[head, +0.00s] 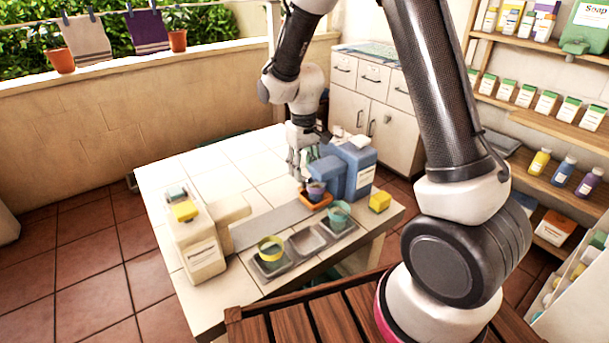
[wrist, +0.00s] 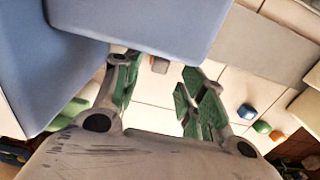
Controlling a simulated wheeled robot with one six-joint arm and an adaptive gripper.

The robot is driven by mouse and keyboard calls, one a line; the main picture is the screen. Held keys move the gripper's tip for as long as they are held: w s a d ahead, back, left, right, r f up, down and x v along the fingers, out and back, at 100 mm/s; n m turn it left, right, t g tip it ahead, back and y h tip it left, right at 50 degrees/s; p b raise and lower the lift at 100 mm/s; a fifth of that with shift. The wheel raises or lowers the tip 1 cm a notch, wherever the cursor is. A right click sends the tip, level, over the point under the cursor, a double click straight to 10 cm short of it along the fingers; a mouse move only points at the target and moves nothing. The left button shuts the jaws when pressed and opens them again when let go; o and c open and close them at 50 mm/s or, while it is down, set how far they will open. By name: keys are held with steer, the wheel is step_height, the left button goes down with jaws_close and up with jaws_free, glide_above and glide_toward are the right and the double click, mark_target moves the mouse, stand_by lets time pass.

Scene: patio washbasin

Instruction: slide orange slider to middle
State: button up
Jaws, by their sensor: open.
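An orange slider (head: 316,200) sits at the right end of a long grey strip (head: 275,225) on the white tiled table, close to a blue dispenser. A small dark purple-blue cup (head: 316,188) stands on it. My gripper (head: 300,172) points down just behind and left of the slider, beside the blue dispenser. In the wrist view, my gripper (wrist: 157,95) is open, its green-padded fingers apart. A small grey and orange piece (wrist: 160,65) shows beyond the fingertips; I cannot tell whether it is the slider. A large blue body (wrist: 140,22) covers the upper left there.
The blue dispenser (head: 352,170) stands close right of my gripper. A cream dispenser (head: 196,240) stands at the left end. The back-left tiles are clear.

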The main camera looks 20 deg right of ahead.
steer(key=shift+f, duration=1.4)
jaws_close()
steer(key=s+a, duration=0.1)
steer(key=a, duration=0.2)
steer(key=s+a, duration=0.1)
steer(key=a, duration=0.3)
steer(key=s+a, duration=0.1)
steer(key=a, duration=0.2)
steer(key=shift+s+a, duration=0.2)
steer(key=shift+a, duration=0.05)
jaws_free()
